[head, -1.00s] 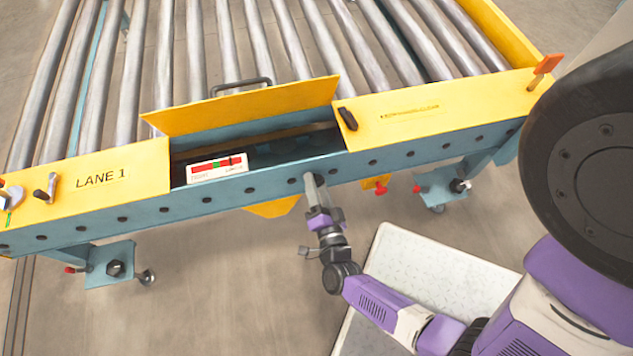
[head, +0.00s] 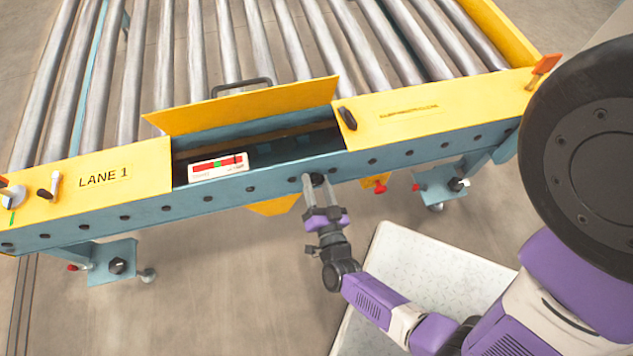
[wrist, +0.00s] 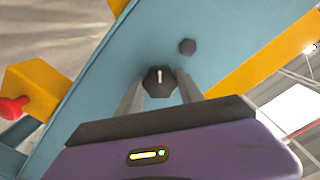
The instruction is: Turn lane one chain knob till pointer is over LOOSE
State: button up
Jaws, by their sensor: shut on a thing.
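The black knob (head: 317,179) is on the blue side rail, right of centre in the head view. It also shows in the wrist view (wrist: 158,81) as a dark faceted knob with a white pointer line running roughly up and down. My gripper (head: 320,188) has a finger on either side of the knob and is shut on it. In the wrist view both grey fingers (wrist: 158,92) flank the knob. A white gauge plate (head: 218,175) with a red and green scale sits in the open bay. Its lettering is too small to read, and I cannot make out the word LOOSE.
A yellow cover flap (head: 245,104) stands raised behind the bay. The LANE 1 panel (head: 125,190) is on the left. A black lever (head: 347,118) is on the right panel. A dark bolt (wrist: 187,46) is near the knob. A red-ended yellow bracket (head: 376,184) hangs below.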

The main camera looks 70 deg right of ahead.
jog(key=shift+f, duration=0.1)
jog(key=o, duration=1.4)
jog(key=v, duration=0.8)
